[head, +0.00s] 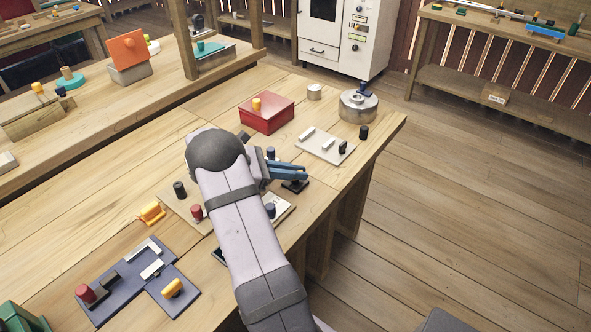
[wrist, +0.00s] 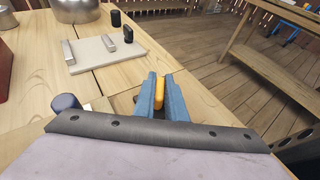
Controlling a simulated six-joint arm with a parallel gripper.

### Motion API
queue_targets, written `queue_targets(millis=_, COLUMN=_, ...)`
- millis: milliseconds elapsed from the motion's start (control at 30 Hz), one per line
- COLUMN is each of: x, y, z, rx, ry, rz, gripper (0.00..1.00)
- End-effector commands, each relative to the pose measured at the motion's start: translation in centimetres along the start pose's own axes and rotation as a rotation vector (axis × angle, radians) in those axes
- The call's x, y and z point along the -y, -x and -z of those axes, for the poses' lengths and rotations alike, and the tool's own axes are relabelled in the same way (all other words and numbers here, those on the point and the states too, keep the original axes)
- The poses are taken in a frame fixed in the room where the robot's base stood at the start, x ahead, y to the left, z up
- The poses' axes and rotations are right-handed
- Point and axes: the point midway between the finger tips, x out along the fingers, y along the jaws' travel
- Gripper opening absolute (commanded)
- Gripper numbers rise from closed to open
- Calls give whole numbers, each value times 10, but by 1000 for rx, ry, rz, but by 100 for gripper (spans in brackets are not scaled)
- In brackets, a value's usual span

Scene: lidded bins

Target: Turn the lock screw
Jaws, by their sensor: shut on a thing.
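My gripper (head: 290,170) has blue fingers and is low over the front edge of the workbench. In the wrist view its fingers (wrist: 161,90) are closed around an upright yellow piece (wrist: 159,92), which looks like the grip of the lock screw. A small dark base (head: 296,187) shows just under the fingers in the head view. The yellow piece is hidden by the fingers in the head view, so I cannot tell how it meets the base.
A red box (head: 267,113) with a yellow knob, a round metal pot (head: 358,106) and a pale plate (head: 325,145) with bars stand beyond my gripper. A blue-grey knob (wrist: 66,102) is close at its left. Boards with coloured knobs lie on the near bench.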

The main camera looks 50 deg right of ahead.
Motion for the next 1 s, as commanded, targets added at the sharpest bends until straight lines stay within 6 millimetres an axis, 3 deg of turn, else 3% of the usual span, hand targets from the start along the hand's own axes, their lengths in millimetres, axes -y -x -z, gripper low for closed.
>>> queue_targets(millis=500, x=-1, y=0, z=1, rx=-1, ry=-121, rz=289, gripper=0)
queue_targets(millis=1000, x=0, y=0, z=0, rx=1, ry=-170, rz=410, gripper=0)
